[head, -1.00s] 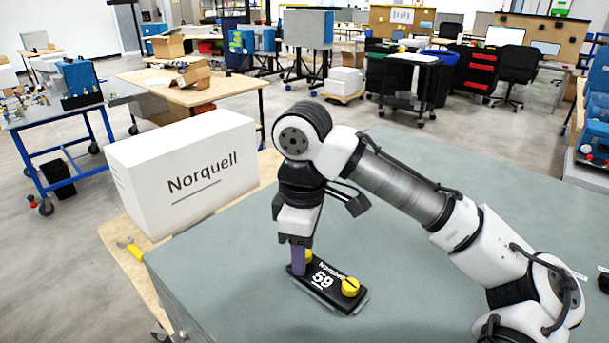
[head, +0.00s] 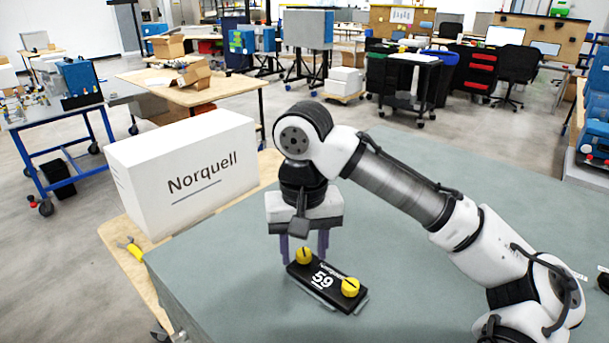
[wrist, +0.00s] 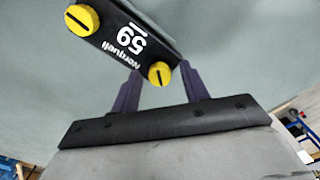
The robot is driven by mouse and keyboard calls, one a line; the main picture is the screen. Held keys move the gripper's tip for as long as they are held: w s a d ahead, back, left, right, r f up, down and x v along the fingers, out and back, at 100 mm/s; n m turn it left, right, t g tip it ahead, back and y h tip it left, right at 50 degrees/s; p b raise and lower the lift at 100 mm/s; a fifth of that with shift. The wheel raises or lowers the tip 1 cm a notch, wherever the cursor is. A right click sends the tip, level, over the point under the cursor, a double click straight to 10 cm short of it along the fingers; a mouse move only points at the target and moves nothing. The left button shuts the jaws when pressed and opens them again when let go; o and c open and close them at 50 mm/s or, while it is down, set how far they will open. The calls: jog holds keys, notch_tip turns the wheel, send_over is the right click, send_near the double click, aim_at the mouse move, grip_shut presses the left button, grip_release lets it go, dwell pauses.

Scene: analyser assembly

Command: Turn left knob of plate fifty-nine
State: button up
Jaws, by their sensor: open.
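Plate fifty-nine (head: 326,281) is a black plate lying on the grey-green table top, with white "Norquell" and "59" lettering. It carries two yellow slotted knobs. The left knob (head: 304,255) is between the two purple fingers of my gripper (head: 305,258), which is open. In the wrist view the same knob (wrist: 160,73) shows between the fingertips, with a gap on its left side; contact on the right is unclear. Its slot runs nearly along the picture's vertical. The right knob (head: 350,287) stands free, and in the wrist view (wrist: 82,19) its slot is slanted.
A large white Norquell box (head: 185,175) stands left of my gripper, on a wooden surface beside the table. A yellow-handled tool (head: 132,250) lies in front of it. The grey-green table top (head: 420,280) around the plate is clear.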

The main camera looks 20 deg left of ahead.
aim_at(303, 251)
jog(key=m, duration=0.4)
jog(key=shift+m, duration=0.3)
jog(key=m, duration=1.4)
jog(key=shift+m, duration=0.3)
notch_tip(303, 251, up, 14)
jog(key=b, duration=0.1)
jog(key=shift+f+b, duration=0.2)
jog(key=shift+b, duration=0.1)
